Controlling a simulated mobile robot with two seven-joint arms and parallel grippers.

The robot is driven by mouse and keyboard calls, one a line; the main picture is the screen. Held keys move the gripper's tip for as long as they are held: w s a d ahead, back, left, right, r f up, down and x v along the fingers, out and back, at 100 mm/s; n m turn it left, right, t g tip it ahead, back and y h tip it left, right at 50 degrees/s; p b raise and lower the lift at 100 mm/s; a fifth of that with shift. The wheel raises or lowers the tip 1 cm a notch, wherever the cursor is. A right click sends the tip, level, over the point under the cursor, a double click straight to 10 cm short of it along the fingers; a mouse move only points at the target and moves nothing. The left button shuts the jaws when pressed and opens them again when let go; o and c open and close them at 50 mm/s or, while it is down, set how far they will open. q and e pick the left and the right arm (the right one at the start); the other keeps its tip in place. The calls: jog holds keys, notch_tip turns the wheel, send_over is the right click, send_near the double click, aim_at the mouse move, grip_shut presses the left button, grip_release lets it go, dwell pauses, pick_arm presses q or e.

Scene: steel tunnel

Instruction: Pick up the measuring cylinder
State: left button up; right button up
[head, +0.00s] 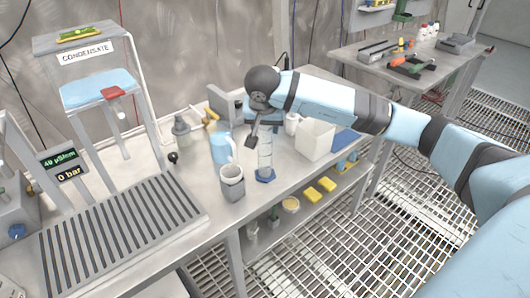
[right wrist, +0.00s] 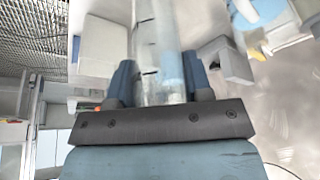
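The measuring cylinder (head: 265,158) is clear, with a blue hexagonal base, and stands upright near the workbench's front edge in the head view. My right gripper (head: 254,140) points down at its upper part. In the right wrist view, the clear tube (right wrist: 158,45) with dark graduation marks lies between the two fingers of my right gripper (right wrist: 160,82), which sit close against its sides. Whether they press on the glass does not show clearly. One finger is hard to make out in the head view. My left gripper is out of view.
A grey cup (head: 232,185) and a blue jug (head: 221,147) stand just left of the cylinder. A white square container (head: 315,139) stands to its right. A slatted grey drain rack (head: 120,232) fills the left. A lower shelf holds yellow items (head: 327,184).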

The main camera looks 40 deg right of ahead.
jog(key=c, duration=0.5)
jog(key=shift+r, duration=0.15)
